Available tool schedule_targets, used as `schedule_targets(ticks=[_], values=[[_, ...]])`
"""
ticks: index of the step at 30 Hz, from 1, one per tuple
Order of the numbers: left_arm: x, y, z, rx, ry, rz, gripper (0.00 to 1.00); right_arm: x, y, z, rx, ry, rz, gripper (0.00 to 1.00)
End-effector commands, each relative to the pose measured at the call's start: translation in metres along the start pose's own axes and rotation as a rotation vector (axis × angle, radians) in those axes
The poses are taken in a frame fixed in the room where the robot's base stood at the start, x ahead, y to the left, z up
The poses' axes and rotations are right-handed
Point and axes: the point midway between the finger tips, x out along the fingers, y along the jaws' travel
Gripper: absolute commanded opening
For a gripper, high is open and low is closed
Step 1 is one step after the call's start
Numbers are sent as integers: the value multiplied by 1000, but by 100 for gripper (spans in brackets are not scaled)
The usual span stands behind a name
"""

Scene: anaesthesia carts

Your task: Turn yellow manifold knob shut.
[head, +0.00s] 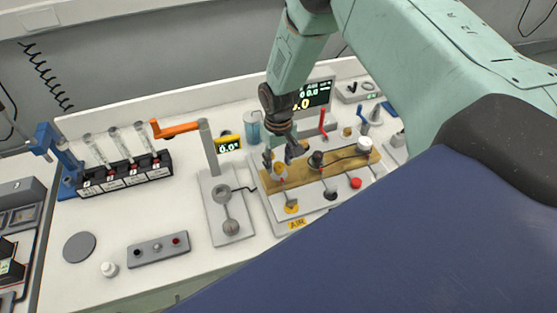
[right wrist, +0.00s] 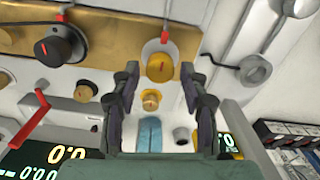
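The yellow knob (head: 280,170) sits at the left end of the brass manifold (head: 330,171) in the head view. The right wrist view shows this knob (right wrist: 160,68) from above, with a red line on its face running roughly up and down the picture. My right gripper (head: 284,158) is over the knob, partly hiding it in the head view. In the right wrist view the gripper's fingers (right wrist: 160,75) are spread, one on each side of the knob, with gaps visible. Contact does not show. My left gripper is not in view.
A black knob (head: 317,160) and a white knob (head: 365,143) share the manifold. A red lever (head: 323,122), a blue canister (head: 251,125) and a small yellow-framed display (head: 229,144) stand close behind. An orange-armed post (head: 208,148) stands left.

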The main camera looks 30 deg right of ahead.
Motion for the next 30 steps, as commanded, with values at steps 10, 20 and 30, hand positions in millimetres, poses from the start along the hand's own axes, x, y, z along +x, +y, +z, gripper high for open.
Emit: schedule_targets(ticks=[10, 20, 30], values=[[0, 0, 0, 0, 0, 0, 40, 1, 0, 2, -1, -4, 0, 52], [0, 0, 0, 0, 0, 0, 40, -44, 0, 0, 0, 1, -2, 52], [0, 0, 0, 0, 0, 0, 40, -105, 0, 0, -1, -1, -1, 52]])
